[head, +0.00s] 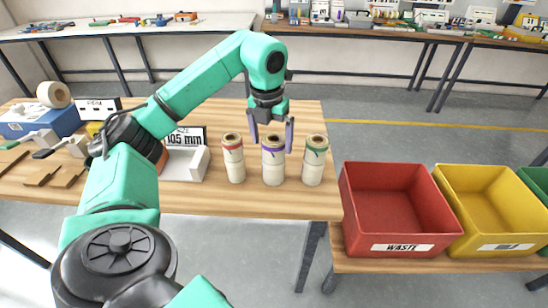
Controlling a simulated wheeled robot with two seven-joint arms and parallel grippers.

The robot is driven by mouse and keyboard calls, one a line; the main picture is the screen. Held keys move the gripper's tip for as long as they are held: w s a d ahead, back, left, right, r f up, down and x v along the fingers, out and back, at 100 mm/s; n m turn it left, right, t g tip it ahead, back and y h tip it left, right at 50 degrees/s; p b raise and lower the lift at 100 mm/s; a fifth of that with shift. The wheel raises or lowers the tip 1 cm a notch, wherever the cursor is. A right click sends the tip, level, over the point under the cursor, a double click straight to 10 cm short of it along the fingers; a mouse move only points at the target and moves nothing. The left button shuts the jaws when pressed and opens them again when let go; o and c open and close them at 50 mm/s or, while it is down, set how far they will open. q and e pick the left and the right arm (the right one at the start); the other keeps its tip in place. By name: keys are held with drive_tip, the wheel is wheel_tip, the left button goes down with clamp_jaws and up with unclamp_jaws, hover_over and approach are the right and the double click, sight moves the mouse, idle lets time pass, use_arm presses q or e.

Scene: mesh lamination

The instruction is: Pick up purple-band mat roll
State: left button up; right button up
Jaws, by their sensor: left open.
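The purple-band mat roll (273,161) stands upright on the wooden table, the middle one of three rolls. A red-band roll (233,158) stands to its left and a green-band roll (314,160) to its right. My left gripper (272,143) points down from above, with its two fingers apart at the top of the purple-band roll, one finger on each side in the picture. I cannot tell whether the fingers touch it. My right gripper does not show.
A red waste bin (388,207) and a yellow bin (484,205) stand right of the table. A display reading "105 mm" (186,137) stands left of the rolls. Small tools and a tape roll (54,94) lie at the far left. The table behind the rolls is clear.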

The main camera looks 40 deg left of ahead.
sight(274, 157)
use_arm(q)
drive_tip(key=f, duration=0.1)
drive_tip(key=w+f, duration=0.1)
drive_tip(key=f, duration=0.1)
drive_tip(key=shift+w+a, duration=0.15)
wheel_tip(274, 157, down, 4)
drive_tip(key=shift+f+p, duration=0.1)
drive_tip(key=shift+p, duration=0.35)
drive_tip(key=shift+w+a+f, duration=0.1)
drive_tip(key=shift+f, duration=0.05)
drive_tip(key=shift+w, duration=0.1)
drive_tip(key=shift+c, duration=0.6)
drive_tip(key=c, duration=1.4)
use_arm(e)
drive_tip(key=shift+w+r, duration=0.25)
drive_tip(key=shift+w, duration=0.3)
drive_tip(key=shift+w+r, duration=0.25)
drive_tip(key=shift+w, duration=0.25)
